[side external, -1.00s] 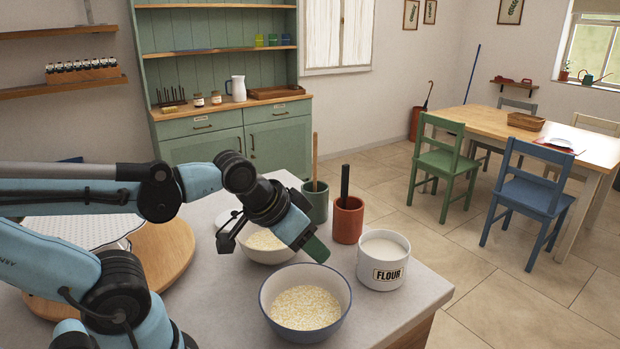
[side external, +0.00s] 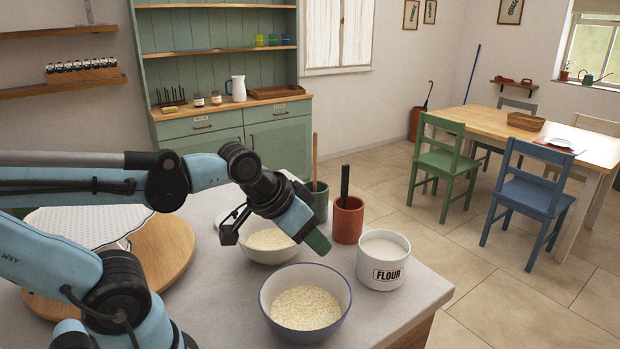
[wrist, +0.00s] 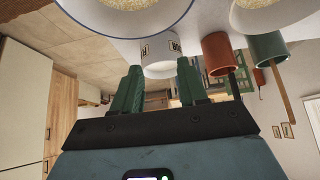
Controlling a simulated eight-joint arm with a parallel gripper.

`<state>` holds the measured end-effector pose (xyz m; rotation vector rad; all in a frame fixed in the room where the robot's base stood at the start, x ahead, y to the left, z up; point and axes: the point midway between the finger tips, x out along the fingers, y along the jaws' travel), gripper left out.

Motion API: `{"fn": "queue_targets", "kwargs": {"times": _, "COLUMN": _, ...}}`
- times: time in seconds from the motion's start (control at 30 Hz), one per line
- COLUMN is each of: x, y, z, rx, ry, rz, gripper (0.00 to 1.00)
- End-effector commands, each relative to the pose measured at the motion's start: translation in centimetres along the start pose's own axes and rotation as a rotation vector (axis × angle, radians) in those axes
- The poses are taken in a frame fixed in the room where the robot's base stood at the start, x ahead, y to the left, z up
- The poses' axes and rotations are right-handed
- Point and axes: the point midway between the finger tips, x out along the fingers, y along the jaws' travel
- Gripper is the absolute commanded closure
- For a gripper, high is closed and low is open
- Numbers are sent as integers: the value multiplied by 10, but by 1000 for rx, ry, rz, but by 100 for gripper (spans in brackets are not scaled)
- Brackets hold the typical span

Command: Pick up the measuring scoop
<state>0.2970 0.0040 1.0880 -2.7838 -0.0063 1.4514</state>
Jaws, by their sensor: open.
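I cannot pick out a measuring scoop for certain in either view. My gripper (side external: 318,241) hangs tilted above the counter, its green fingers over the gap between the white bowl (side external: 262,255) and the blue-rimmed bowl (side external: 325,309). In the wrist view my gripper (wrist: 159,68) is open, its two green fingers apart and nothing seen held. The white FLOUR canister (side external: 384,276) stands to its right in the side view, and the same canister (wrist: 158,68) shows between the fingertips in the wrist view. Both bowls hold pale flakes.
A terracotta pot (side external: 348,224) with a dark upright handle and a green pot (side external: 318,203) with a wooden handle stand behind the canister. A round wooden board (side external: 168,255) lies at the left. The counter's right edge is close to the canister.

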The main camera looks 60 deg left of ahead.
Motion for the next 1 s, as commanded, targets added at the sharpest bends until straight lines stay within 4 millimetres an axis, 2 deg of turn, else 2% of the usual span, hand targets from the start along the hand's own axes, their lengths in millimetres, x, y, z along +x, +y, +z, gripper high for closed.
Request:
{"fn": "queue_targets", "kwargs": {"times": 0.27, "x": -7, "y": -38, "z": -76, "rx": -3, "ry": -74, "rz": -22, "gripper": 57}}
{"fn": "queue_targets", "kwargs": {"times": 0.4, "x": -2, "y": -65, "z": -114, "rx": -4, "ry": -117, "rz": -24, "gripper": 57}}
{"fn": "queue_targets", "kwargs": {"times": 0.6, "x": 12, "y": -112, "z": -157, "rx": -4, "ry": -170, "rz": -16, "gripper": 57}}
{"fn": "queue_targets", "kwargs": {"times": 0.8, "x": 28, "y": -150, "z": -180, "rx": -3, "ry": -204, "rz": -3, "gripper": 57}}
{"fn": "queue_targets", "kwargs": {"times": 1.0, "x": 37, "y": -165, "z": -186, "rx": 0, "ry": -217, "rz": 5, "gripper": 57}}
